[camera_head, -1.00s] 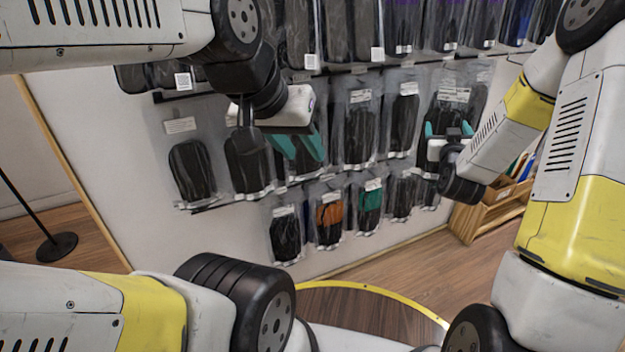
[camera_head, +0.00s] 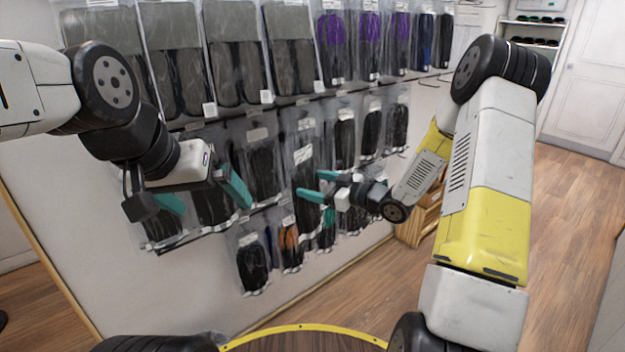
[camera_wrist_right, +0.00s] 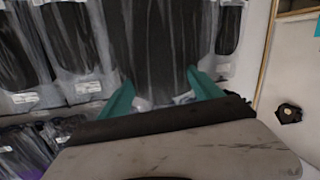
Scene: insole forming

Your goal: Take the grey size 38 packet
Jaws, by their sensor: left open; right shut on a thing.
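My right gripper (camera_head: 314,186) is shut on a clear packet with dark grey insoles (camera_head: 307,150) in front of the wall display. In the right wrist view the teal fingers (camera_wrist_right: 162,92) are on either side of the packet's end, and its dark insoles (camera_wrist_right: 155,45) fill the middle. A white label shows on this packet in the head view, but its size is too small to read. My left gripper (camera_head: 204,196) is open and empty in front of the packets at left. I cannot tell whether the held packet still touches its hook.
Rows of hanging packets cover the wall, with large grey ones (camera_head: 237,65) and purple ones (camera_head: 334,45) on top. Lower packets (camera_head: 252,262) hang close below the grippers. A wooden crate (camera_head: 412,228) stands at right. Floor (camera_head: 570,230) is open at far right.

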